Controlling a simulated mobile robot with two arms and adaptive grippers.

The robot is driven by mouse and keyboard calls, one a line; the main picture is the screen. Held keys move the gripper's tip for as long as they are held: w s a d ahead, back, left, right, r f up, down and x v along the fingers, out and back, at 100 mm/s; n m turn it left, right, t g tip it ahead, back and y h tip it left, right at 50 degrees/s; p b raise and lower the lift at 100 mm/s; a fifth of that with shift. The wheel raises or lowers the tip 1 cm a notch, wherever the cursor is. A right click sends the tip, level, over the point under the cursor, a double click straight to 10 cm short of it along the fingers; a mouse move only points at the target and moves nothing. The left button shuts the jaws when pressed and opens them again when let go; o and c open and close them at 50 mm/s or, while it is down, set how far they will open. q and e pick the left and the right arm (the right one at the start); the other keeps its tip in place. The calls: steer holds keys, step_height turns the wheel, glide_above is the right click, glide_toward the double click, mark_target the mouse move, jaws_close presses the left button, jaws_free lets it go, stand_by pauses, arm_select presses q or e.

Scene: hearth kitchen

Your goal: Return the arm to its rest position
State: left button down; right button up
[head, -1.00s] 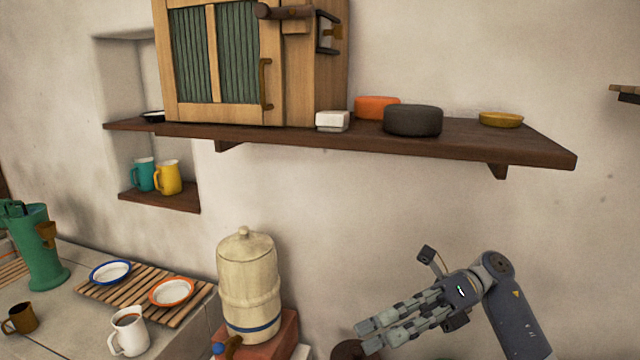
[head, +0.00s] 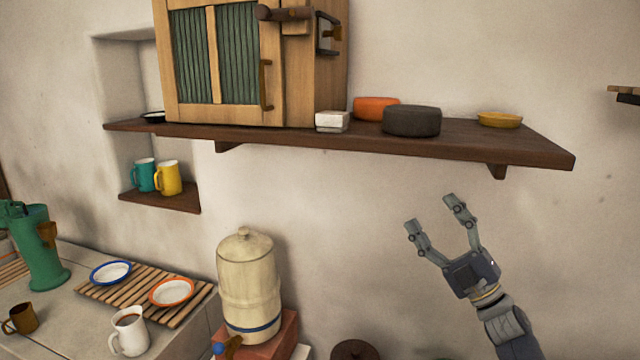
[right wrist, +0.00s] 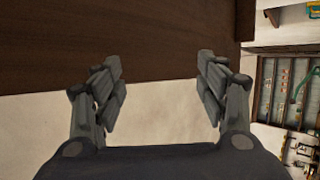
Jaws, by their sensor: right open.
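My right gripper (head: 434,214) is open and empty. In the head view it stands in front of the bare wall at the lower right, fingers pointing up, below the dark wooden shelf (head: 470,146). In the right wrist view its two fingers (right wrist: 160,88) are spread apart with nothing between them. Beyond them are a dark brown wooden surface and a pale wall. My left gripper is not in view.
The shelf holds a wooden cabinet (head: 240,62), a dark grey round container (head: 412,121), an orange one (head: 375,107) and a yellow dish (head: 499,119). A cream ceramic dispenser (head: 248,285) stands left of my arm. Mugs and plates sit on the counter (head: 75,322).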

steer(key=w+d+f+m+h, duration=1)
steer(key=d+f+m+h, duration=0.25)
steer(key=m+h, duration=0.65)
steer(key=s+a+f+g+b, duration=0.15)
steer(key=s+f, duration=0.25)
steer(key=f, duration=1)
steer(key=s+f+m+g+b, duration=0.1)
steer(key=s+f+g+b, duration=0.2)
steer(key=f, duration=1.1)
steer(key=s+a+f+g+b, duration=0.15)
steer(key=s+f, duration=0.35)
steer(key=f, duration=0.9)
steer(key=s+a+f+g+y+b, duration=0.1)
steer(key=s+a+f+g+b, duration=0.15)
steer(key=s+f, duration=1.1)
steer(key=s+a+f+g+b, duration=0.1)
steer(key=s+f+g, duration=0.3)
steer(key=s+f, duration=0.95)
steer(key=s+a+f+g+b, duration=0.1)
steer(key=s+f, duration=0.4)
steer(key=s, duration=0.5)
steer(key=s+a+f+g+b, duration=0.1)
steer(key=s+f, duration=0.4)
steer(key=s, duration=0.5)
steer(key=s+a+f+g+b, duration=0.1)
steer(key=s+f+g, duration=0.3)
steer(key=s, duration=0.6)
steer(key=shift+s+a+f+m+b, duration=0.2)
steer(key=shift+a+f+m+b, duration=0.15)
steer(key=shift+a, duration=0.55)
